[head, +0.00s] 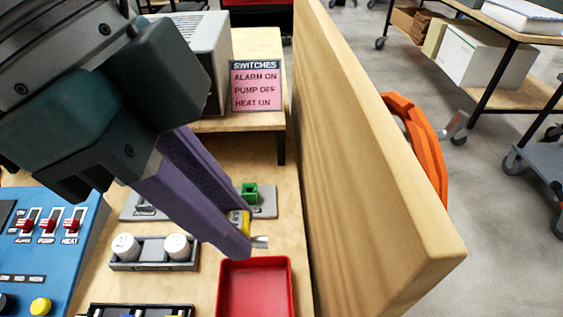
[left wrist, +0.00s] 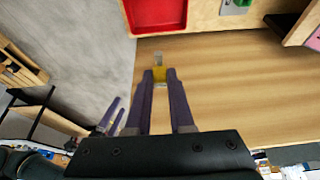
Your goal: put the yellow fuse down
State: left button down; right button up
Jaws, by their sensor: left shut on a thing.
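The yellow fuse (head: 239,220) has a metal end cap that sticks out to the right. My left gripper (head: 240,235) is shut on it, and the near finger hides part of it. In the head view the fuse shows just behind the far edge of the red tray (head: 284,290). The left wrist view shows the fuse (left wrist: 159,74) between the two purple fingertips, apart from the tray (left wrist: 158,31). The tray's visible inside is empty. My right gripper (left wrist: 113,117) shows small in the left wrist view, its fingers apart.
A tall wooden panel (head: 365,150) stands right of the tray. A grey plate with a green block (head: 250,192) lies behind the gripper. A rack with white-capped items (head: 153,253) and a blue switch panel (head: 55,245) are at left. A switches sign (head: 256,86) stands behind.

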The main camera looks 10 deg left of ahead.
pick_arm(q)
notch_tip(320, 180, down, 17)
jog(key=b, duration=0.4)
jog(key=shift+r, duration=0.1)
jog(key=shift+f+b, duration=0.4)
jog(key=shift+f, duration=0.2)
jog(key=c, duration=0.8)
grip_release()
jog(key=shift+r, duration=0.1)
